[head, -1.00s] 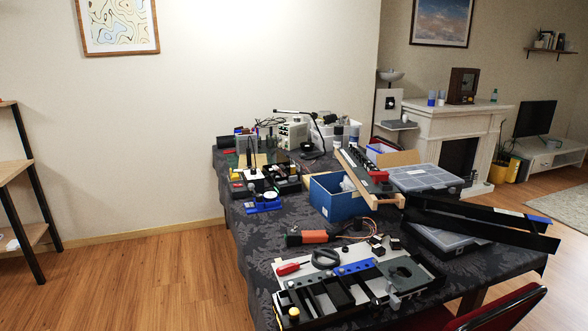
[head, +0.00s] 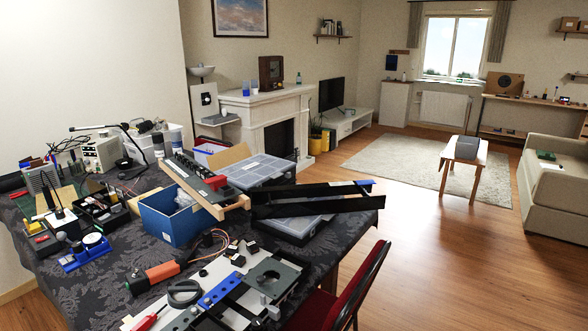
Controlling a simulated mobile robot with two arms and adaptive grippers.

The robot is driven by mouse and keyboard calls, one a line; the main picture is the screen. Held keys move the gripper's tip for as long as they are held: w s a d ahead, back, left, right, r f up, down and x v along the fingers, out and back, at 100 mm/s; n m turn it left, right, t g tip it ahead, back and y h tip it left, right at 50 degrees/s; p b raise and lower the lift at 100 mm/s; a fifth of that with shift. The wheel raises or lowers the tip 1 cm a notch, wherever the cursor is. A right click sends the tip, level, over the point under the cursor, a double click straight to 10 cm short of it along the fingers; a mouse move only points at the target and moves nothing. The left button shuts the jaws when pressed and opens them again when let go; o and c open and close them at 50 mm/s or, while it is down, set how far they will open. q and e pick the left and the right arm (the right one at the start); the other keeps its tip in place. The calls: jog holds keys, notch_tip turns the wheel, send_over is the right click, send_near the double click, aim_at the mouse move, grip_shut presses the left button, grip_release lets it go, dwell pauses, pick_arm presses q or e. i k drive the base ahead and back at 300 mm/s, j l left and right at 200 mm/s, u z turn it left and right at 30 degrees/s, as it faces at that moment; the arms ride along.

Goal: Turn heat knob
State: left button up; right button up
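I cannot make out a heat knob for certain. A beige bench instrument (head: 101,153) with small front controls stands at the back left of the cluttered table, too small to tell its knobs. A white radiator (head: 445,107) is on the far wall under the window; no knob can be told on it. A wooden board with a dark panel and a round part (head: 505,84) stands on the far right desk, its details too small to read. Neither of my grippers is in view.
The table (head: 85,268) holds a blue box (head: 172,217), organizer cases and tools. A red chair (head: 345,290) stands at its right side. A low wooden table (head: 463,163) stands on the rug, with a sofa (head: 555,190) at right. Open wood floor lies between.

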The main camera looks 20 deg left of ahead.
aim_at(60, 214)
jog(key=i+j, duration=0.1)
jog(key=j, duration=0.5)
jog(key=i+j, duration=0.1)
jog(key=j, duration=0.5)
jog(key=i+j, duration=0.1)
jog(key=j, duration=0.55)
jog(key=i+j, duration=0.1)
jog(key=j, duration=0.5)
jog(key=i+j, duration=0.1)
jog(key=j, duration=0.5)
